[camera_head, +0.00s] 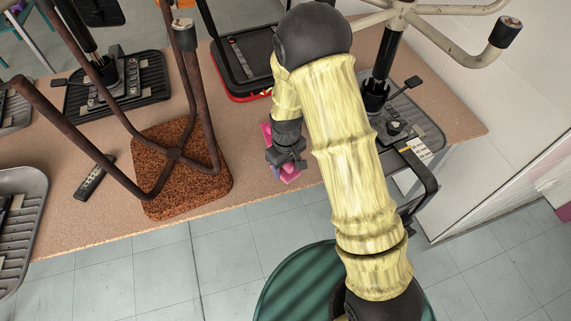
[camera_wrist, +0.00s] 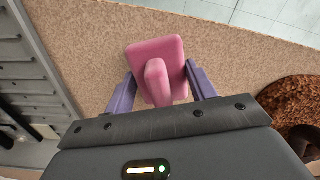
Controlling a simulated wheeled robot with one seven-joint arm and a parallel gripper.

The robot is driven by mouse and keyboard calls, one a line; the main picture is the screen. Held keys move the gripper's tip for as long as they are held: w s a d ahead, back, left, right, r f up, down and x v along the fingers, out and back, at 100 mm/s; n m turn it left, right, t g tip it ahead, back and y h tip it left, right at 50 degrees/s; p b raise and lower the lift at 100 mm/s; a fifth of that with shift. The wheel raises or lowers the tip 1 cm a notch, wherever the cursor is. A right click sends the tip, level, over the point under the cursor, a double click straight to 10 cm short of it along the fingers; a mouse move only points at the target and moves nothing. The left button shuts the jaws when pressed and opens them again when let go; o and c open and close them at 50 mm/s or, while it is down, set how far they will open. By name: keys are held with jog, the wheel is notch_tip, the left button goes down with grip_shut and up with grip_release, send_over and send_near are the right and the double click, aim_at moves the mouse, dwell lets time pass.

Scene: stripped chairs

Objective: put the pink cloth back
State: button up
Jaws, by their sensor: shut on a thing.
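In the wrist view the pink cloth (camera_wrist: 143,51) shows as a flat pink block with a raised, rounded ridge toward me. The purple fingers of my gripper (camera_wrist: 160,84) stand on both sides of that ridge and are shut on it. I cannot tell whether the cloth touches the table top below it.
The brown table (camera_head: 246,187) holds upturned chair parts. A rusty-legged chair with a brown seat (camera_head: 160,205) stands left of my gripper. A black remote (camera_head: 95,177) lies further left. A red-edged black seat (camera_head: 247,55) is behind. A grey seat (camera_head: 427,134) is at right.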

jog(key=shift+f, duration=0.15)
jog(key=o, duration=1)
jog(key=shift+c, duration=0.2)
notch_tip(320, 180, up, 12)
jog(key=shift+w+r, duration=0.1)
jog(key=shift+r, duration=0.1)
